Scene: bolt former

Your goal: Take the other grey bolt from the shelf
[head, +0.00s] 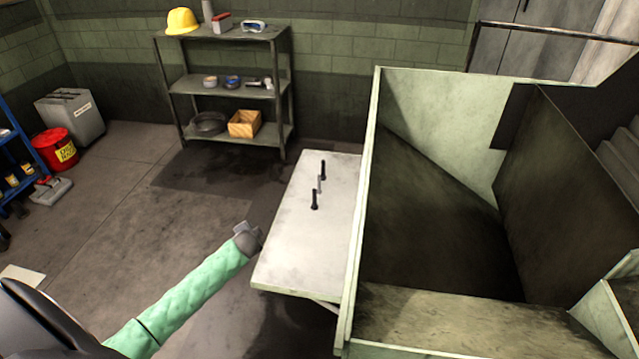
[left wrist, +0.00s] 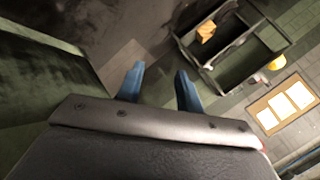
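A pale shelf (head: 290,245) juts from the left side of the green machine. Two dark bolts stand upright on it, one farther back (head: 323,169) and one nearer (head: 314,200). A smaller grey bolt (head: 319,184) stands between them. My left gripper (head: 255,234) is just off the shelf's left edge, apart from the bolts. In the left wrist view its two blue fingers (left wrist: 160,82) are spread with nothing between them. The bolts do not show in that view. My right gripper is not in view.
The machine's deep green bin (head: 430,225) with raised walls stands right of the shelf. A metal rack (head: 225,92) with a yellow hard hat (head: 182,20) and a wooden box (head: 244,124) is at the back. A red bucket (head: 54,149) stands far left.

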